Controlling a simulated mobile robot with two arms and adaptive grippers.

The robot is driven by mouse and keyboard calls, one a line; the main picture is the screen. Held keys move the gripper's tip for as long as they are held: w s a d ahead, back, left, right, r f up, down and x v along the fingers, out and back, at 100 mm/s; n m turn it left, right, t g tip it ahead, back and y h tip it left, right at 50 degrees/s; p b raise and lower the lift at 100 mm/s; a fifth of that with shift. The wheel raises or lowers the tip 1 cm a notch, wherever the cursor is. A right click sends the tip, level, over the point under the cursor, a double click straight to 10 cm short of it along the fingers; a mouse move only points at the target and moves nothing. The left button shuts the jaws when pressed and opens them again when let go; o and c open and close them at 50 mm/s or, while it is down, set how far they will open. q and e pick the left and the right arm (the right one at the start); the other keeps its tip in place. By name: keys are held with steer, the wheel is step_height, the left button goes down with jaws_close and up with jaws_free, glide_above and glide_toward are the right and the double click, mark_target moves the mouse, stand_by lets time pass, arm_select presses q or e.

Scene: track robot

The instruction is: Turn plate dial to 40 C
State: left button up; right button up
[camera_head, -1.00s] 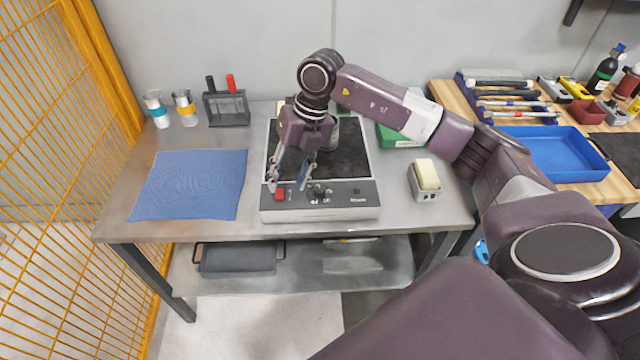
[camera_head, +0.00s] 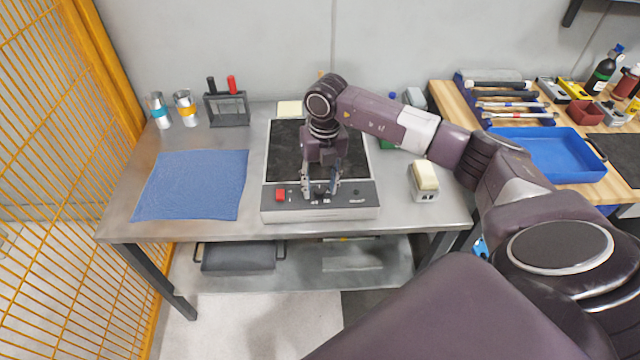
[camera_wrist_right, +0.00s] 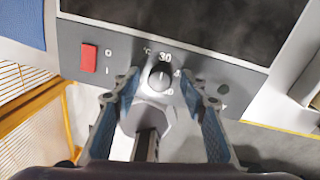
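The hot plate (camera_head: 300,211) stands on the grey table, with a dark top and a grey front panel. Its black dial (camera_wrist_right: 160,76) shows in the right wrist view, with "30" printed just above it and other numbers partly covered by the fingers. A pale mark on the dial seems to point toward the 30. My right gripper (camera_head: 320,192) points down over the panel. In the right wrist view its fingers (camera_wrist_right: 161,82) are apart, one on each side of the dial; I cannot tell whether they touch it. My left gripper is not in view.
A red switch (camera_wrist_right: 88,57) sits left of the dial. A blue cloth (camera_head: 190,185) lies left of the plate, and a small device with a pale yellow top (camera_head: 425,176) stands right of it. Two cups and a black rack (camera_head: 228,108) are at the back left.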

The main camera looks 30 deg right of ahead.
steer(key=shift+c, duration=0.3)
jaws_close()
steer(key=shift+m, duration=0.5)
steer(key=m, duration=0.5)
steer(key=shift+m+p, duration=0.3)
steer(key=shift+m, duration=0.1)
steer(key=m, duration=0.3)
steer(key=shift+m+h+p, duration=0.3)
steer(key=shift+m+p, duration=0.2)
steer(key=shift+m, duration=1.5)
